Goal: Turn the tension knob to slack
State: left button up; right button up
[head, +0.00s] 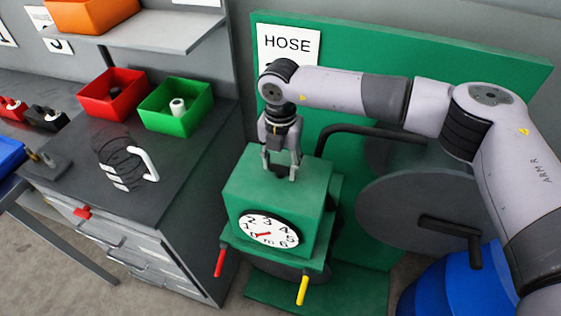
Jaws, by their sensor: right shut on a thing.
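A green crimper machine (275,197) stands in the middle, below the HOSE sign. Its front has a round white dial (268,230) with black numbers and a red pointer that points to the lower left. My right gripper (280,174) points down at the top of the machine. Its fingers are closed around a small part there, which I take to be the tension knob; the fingers and their shadow mostly hide it. I cannot read the knob's setting. My left gripper is not in view.
A red lever (220,262) and a yellow lever (303,290) stick out below the dial. A grey reel disc (425,215) and a blue drum (460,285) are at the right. A dark bench (165,165) with red and green bins is at the left.

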jog(key=c, duration=0.4)
jog(key=shift+f+n+b, duration=0.15)
jog(key=shift+n+b, duration=0.35)
jog(key=shift+b, duration=0.45)
jog(key=n+b, duration=0.6)
jog(key=b, duration=0.2)
jog(key=shift+n+b, duration=0.3)
jog(key=n+b, duration=0.2)
jog(key=shift+n, duration=0.4)
jog(key=n+b, duration=0.2)
jog(key=n, duration=0.1)
jog(key=shift+n, duration=0.3)
jog(key=n+b, duration=0.1)
jog(key=n, duration=0.1)
jog(key=shift+n, duration=0.3)
jog(key=n, duration=0.2)
jog(key=shift+r+n+b, duration=0.2)
jog(key=shift+n+b, duration=0.15)
jog(key=shift+n, duration=0.05)
jog(key=n, duration=0.6)
jog(key=shift+b, duration=0.3)
jog(key=n, duration=0.5)
jog(key=shift+r+n, duration=0.1)
jog(key=shift+n, duration=2.6)
jog(key=o, duration=1.2)
jog(key=shift+c, duration=0.2)
